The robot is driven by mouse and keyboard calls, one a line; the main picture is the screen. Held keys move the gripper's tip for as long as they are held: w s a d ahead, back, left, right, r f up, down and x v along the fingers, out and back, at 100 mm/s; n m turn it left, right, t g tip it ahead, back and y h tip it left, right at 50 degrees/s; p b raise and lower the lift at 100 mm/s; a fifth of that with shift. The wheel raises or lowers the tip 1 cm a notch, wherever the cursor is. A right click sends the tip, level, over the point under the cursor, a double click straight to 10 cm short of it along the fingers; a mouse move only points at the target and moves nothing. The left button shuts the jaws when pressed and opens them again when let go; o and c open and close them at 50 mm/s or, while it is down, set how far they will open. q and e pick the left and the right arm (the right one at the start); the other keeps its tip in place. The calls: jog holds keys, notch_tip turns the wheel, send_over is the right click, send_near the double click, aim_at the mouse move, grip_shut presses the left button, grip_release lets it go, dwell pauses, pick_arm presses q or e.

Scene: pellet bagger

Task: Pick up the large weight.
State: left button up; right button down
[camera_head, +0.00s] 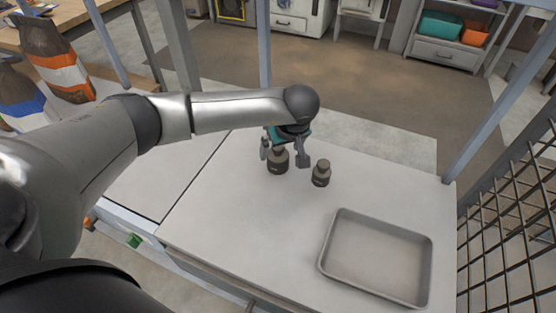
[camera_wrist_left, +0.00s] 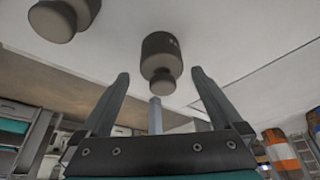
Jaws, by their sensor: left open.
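The large weight (camera_head: 277,164), a dark grey-brown cylinder with a narrower knob on top, stands upright on the white table. My left gripper (camera_head: 284,160) is open above and around its upper part, with one finger to each side in the head view. In the left wrist view the large weight (camera_wrist_left: 161,46) appears upside down, its knob toward the open left gripper (camera_wrist_left: 160,75); the fingers look apart from it. The smaller weight (camera_head: 321,174) stands just right of the gripper; it also shows in the left wrist view (camera_wrist_left: 62,16). My right gripper is not in view.
A grey shallow tray (camera_head: 335,238) lies empty at the table's front right. A wire mesh panel (camera_head: 510,235) is at the right, and frame posts (camera_head: 490,105) rise around the table. The table between the weights and tray is clear. Bags (camera_head: 55,60) stand at far left.

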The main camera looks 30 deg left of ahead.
aim_at(280, 154)
pick_arm(q)
jog(key=x, duration=0.1)
jog(key=b+x, duration=0.1)
jog(key=x, duration=0.3)
jog(key=shift+s+d, duration=0.1)
jog(key=shift+s, duration=0.2)
grip_shut()
jog(key=shift+w+r, duration=0.15)
dwell(0.6)
